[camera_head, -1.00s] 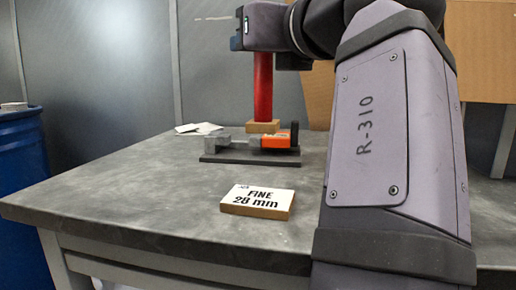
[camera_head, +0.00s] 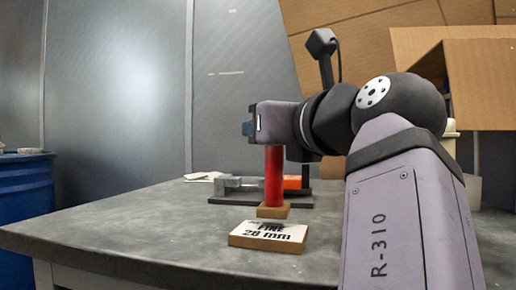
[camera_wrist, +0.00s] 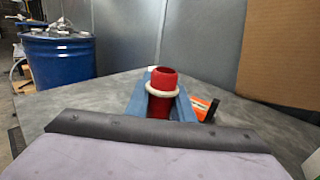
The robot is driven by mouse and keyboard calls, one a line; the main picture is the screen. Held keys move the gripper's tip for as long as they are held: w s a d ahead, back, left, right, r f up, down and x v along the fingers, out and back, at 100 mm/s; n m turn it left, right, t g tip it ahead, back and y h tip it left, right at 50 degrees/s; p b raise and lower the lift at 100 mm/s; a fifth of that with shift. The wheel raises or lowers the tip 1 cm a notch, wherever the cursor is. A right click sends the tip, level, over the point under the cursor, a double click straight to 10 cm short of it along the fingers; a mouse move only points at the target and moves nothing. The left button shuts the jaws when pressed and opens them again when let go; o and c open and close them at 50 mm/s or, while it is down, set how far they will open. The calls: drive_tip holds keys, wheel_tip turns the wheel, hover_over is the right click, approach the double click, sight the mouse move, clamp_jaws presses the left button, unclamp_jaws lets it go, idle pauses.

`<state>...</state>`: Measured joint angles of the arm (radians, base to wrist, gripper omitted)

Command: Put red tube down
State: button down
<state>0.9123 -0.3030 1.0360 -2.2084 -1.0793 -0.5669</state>
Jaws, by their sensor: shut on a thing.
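The red tube (camera_head: 274,176) is upright, with a small wooden block (camera_head: 273,211) at its lower end. My gripper (camera_head: 248,128) is at the tube's top. In the wrist view, its two blue fingers (camera_wrist: 161,104) are shut on the red tube (camera_wrist: 162,82), which has a pale ring near its top. The tube and block are just behind the "FINE 28 mm" card block (camera_head: 269,236). I cannot tell whether the wooden block touches the table.
A dark plate with a grey and orange tool (camera_head: 228,186) lies behind the tube. White papers (camera_head: 203,176) lie further back. A blue barrel (camera_head: 26,190) stands left of the grey table (camera_head: 130,235). The table's left part is clear. A cardboard box (camera_head: 480,85) is at right.

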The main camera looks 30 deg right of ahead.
sight(274, 159)
drive_tip(key=shift+f, duration=0.45)
drive_tip(key=shift+f+b, duration=0.3)
drive_tip(key=shift+b, duration=0.05)
drive_tip(key=c, duration=1.5)
unclamp_jaws()
drive_tip(key=shift+c, duration=0.2)
drive_tip(key=shift+s, duration=0.1)
drive_tip(key=shift+s+a+f+b, duration=0.15)
drive_tip(key=shift+s+b, duration=0.25)
drive_tip(key=shift+s, duration=0.45)
drive_tip(key=shift+s+a+r+b, duration=0.15)
drive_tip(key=shift+s+b, duration=0.25)
drive_tip(key=shift+s, duration=0.5)
drive_tip(key=shift+s+a+f+b, duration=0.2)
drive_tip(key=shift+s+b, duration=0.2)
drive_tip(key=shift+s, duration=0.45)
drive_tip(key=shift+s+a+r, duration=0.1)
drive_tip(key=shift+s+a, duration=0.1)
drive_tip(key=shift+s, duration=0.7)
